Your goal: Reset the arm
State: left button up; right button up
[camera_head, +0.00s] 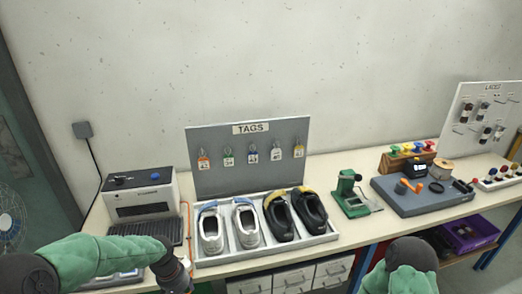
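My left arm (100,258), in a green sleeve, reaches in from the lower left and bends down at a dark wrist (170,268) in front of the bench. Its fingers are below the picture's edge. My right arm (405,268) shows only as a green sleeve with a dark joint at the bottom right; its gripper is out of view. Both arms are in front of the bench's front edge in the picture.
A tray (228,259) holds two white-grey shoes and two black shoes before the TAGS board (250,180). A grey machine (140,197) stands left, a green press (350,195) right of the tray. A dark mat (440,203) and LACES board (490,95) are farther right.

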pick_arm(q)
jog(key=s+d+f+h, duration=0.1)
jog(key=s+d+f, duration=0.6)
jog(key=f, duration=0.3)
jog(key=s+d+f+h, duration=0.1)
jog(key=s+d+f, duration=0.6)
jog(key=s+f, duration=0.2)
notch_tip(320, 180, down, 2)
jog(key=shift+s+f+h, duration=0.2)
jog(key=shift+s+h, duration=0.05)
jog(key=shift+h, duration=0.15)
jog(key=shift+a, duration=0.1)
